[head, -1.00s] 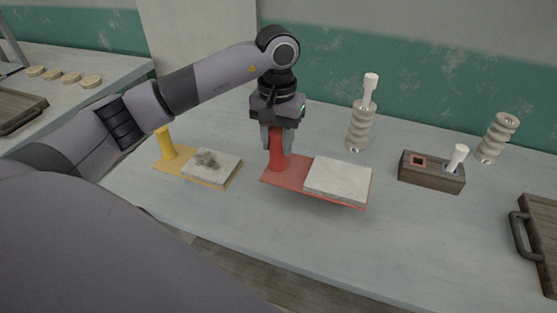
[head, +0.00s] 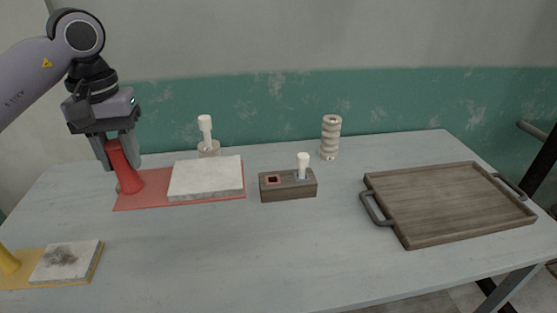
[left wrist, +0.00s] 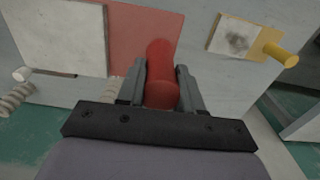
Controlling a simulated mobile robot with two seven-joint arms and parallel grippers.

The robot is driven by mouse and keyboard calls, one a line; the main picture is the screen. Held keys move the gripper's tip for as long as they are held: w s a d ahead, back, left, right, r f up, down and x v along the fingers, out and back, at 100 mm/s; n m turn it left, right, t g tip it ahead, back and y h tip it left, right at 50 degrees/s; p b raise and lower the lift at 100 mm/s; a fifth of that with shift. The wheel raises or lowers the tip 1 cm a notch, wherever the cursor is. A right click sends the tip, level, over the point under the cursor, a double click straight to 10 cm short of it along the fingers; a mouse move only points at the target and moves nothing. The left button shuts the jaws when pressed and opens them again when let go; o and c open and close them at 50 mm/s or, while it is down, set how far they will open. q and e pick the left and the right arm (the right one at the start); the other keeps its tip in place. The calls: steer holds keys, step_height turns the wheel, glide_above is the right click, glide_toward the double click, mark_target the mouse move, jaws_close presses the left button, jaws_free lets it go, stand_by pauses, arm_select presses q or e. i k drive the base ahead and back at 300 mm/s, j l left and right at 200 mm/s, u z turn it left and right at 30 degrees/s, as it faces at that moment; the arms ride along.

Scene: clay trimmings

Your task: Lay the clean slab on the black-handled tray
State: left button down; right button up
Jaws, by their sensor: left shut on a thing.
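My left gripper (head: 119,155) is shut on the upright red handle (head: 126,180) of a flat red board (head: 150,198). The clean slab (head: 206,176), pale and unmarked, lies flat on this board, right of the handle. The board seems raised a little above the table; the slab hides the foot of a spiral pillar behind it. In the left wrist view the handle (left wrist: 160,62) stands between the fingers and the slab (left wrist: 62,35) is at left. The black-handled tray (head: 440,203), of brown wood, stands empty at right, apart from the board. My right gripper is not in view.
A yellow-handled board (head: 30,271) with a smudged slab (head: 66,260) lies at front left. A dark wooden block (head: 288,191) with a white-topped peg stands between board and tray. Spiral pillars (head: 331,138) stand behind. The table's front middle is clear.

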mark_target(444, 208)
steer(key=i+l, duration=0.1)
steer(key=l, duration=0.35)
steer(key=i+l, duration=0.1)
steer(key=l, duration=0.35)
steer(key=i+l, duration=0.1)
steer(key=l, duration=0.35)
steer(key=i+l, duration=0.1)
steer(key=l, duration=0.35)
steer(key=i+l, duration=0.1)
steer(key=l, duration=0.4)
steer(key=i+l+z, duration=0.1)
steer(key=l, duration=0.35)
